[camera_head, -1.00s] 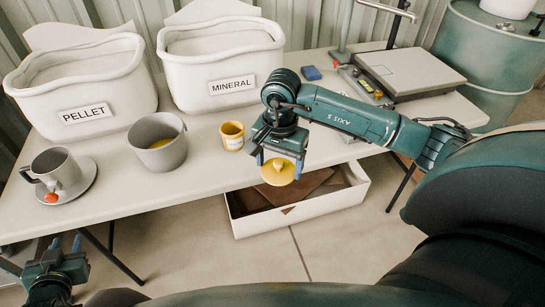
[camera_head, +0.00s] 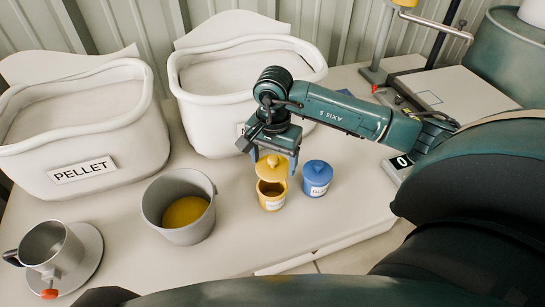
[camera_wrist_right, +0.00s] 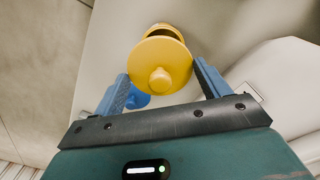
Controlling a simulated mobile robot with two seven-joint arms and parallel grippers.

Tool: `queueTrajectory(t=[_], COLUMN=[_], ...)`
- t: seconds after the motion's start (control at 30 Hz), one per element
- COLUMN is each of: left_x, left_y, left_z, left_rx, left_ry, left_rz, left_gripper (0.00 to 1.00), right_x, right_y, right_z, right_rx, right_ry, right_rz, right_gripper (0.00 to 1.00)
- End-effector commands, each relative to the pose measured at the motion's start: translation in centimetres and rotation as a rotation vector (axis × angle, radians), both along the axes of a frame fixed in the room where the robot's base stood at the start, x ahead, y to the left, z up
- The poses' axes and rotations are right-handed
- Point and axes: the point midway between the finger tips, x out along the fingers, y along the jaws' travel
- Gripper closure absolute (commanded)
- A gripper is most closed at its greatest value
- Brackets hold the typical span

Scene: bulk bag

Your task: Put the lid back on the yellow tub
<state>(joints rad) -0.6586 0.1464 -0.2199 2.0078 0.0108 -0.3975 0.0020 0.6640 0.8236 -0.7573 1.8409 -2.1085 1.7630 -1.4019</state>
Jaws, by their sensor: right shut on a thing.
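The yellow tub (camera_head: 272,197) stands upright and open on the table, with a dark opening showing under the lid. My right gripper (camera_head: 273,170) is shut on the round yellow lid (camera_head: 271,164) and holds it by its edges, knob up, just above the tub and towards its back. A gap shows between lid and tub at the front; I cannot tell whether they touch at the back. In the right wrist view the lid (camera_wrist_right: 160,62) sits between the blue fingers and covers most of the tub (camera_wrist_right: 163,30). My left gripper is not in view.
A lidded blue tub (camera_head: 317,180) stands close to the right of the yellow one. A grey bucket (camera_head: 180,226) with yellow contents is at left, beyond it a mug on a saucer (camera_head: 88,270). The PELLET bin (camera_head: 100,130) and second white bin (camera_head: 205,125) stand behind.

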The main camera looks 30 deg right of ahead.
Motion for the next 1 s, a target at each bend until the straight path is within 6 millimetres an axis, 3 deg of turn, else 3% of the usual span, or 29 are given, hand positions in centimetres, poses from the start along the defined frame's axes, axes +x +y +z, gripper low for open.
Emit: queueTrajectory(t=[0.33, 0.8, 1.0], left_x=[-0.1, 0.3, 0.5], left_y=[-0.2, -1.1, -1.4], left_z=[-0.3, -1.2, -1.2], left_rx=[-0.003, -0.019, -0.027], left_ry=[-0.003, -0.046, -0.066], left_rz=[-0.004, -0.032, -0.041], left_gripper=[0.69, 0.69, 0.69], right_x=[0.0, 0.0, 0.0], right_y=[0.0, 0.0, 0.0], right_z=[-1.0, -5.5, -6.4], right_rx=[0.001, -0.001, 0.0], right_ry=[0.002, -0.001, 0.0], right_rz=[0.0, 0.001, 0.001], right_gripper=[0.47, 0.47, 0.47])
